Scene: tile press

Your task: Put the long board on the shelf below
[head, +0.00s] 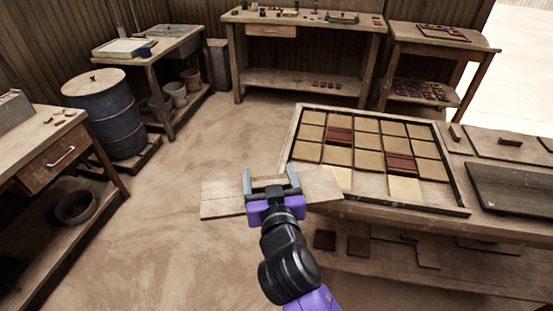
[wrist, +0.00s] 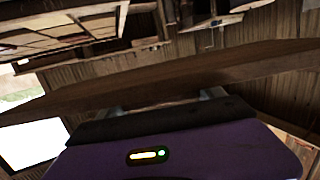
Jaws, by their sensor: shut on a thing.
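The long board (head: 222,199) is a pale wooden plank, held level in the air at the left front corner of the tile table. My gripper (head: 271,183) is shut on the board near its middle. The board's right end lies over or close to the table's left edge; I cannot tell if they touch. In the wrist view the board (wrist: 200,70) runs across the whole picture in front of the fingers. The shelf below (head: 460,277) is under the tile table and holds a few small tiles at its left part.
The tile tray (head: 467,190) on the table holds tan and dark red tiles. A dark tray (head: 510,190) lies to its right. A blue barrel (head: 112,112) and a drawer bench (head: 42,150) stand at left. A back workbench (head: 300,30) stands behind. The floor between is clear.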

